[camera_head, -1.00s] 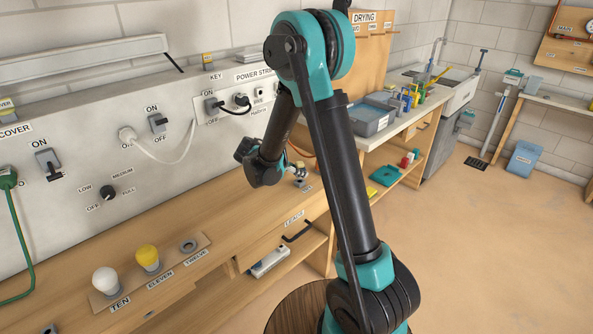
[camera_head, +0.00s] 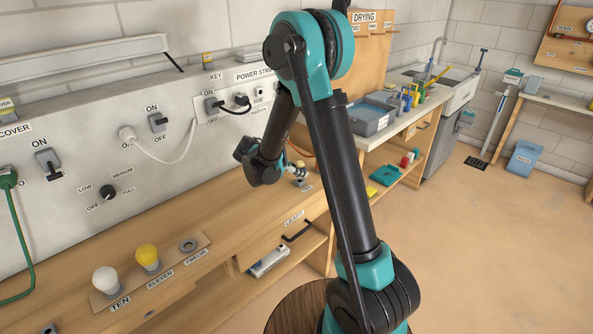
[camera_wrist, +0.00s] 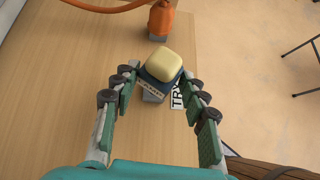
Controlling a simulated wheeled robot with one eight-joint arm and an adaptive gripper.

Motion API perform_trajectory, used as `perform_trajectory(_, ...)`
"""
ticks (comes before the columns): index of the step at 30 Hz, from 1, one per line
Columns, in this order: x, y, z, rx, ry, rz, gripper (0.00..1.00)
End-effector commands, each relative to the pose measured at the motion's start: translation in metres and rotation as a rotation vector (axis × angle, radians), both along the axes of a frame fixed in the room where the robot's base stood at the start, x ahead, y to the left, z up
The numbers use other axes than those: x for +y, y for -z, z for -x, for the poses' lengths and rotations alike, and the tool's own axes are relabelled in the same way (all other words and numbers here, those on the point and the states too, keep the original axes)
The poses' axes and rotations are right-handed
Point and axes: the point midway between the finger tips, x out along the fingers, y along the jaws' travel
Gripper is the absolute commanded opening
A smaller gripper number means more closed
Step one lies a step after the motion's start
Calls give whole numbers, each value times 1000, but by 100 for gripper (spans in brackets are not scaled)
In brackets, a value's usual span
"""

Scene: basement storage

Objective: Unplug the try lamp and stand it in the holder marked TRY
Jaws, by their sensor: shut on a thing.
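The lamp (camera_wrist: 163,64) has a cream, rounded-cube top on a dark blue body with a light label whose text I cannot read fully. My gripper (camera_wrist: 160,82) has its two fingers on either side of the blue body and is shut on it. The lamp looks upright from above. A small grey block (camera_wrist: 153,97) shows just below it, beside a white label reading TRY (camera_wrist: 177,98). The lamp hides most of what is under it, so I cannot tell whether it is seated or held above. In the head view my arm partly hides this spot.
An orange plug-like body (camera_wrist: 161,20) with an orange cable (camera_wrist: 110,7) stands beyond the lamp. The bench edge is close on the right. A rack (camera_head: 175,268) marked TEN, ELEVEN, TWELVE holds a white lamp (camera_head: 105,280) and a yellow lamp (camera_head: 147,257); TWELVE's ring (camera_head: 188,246) is empty.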

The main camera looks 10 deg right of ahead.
Motion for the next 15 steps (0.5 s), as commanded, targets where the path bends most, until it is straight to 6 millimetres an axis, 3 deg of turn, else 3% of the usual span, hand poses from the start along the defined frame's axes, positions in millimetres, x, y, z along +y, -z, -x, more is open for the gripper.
perform_trajectory(15, 0, 5, 0, 1, 1, 0, 4)
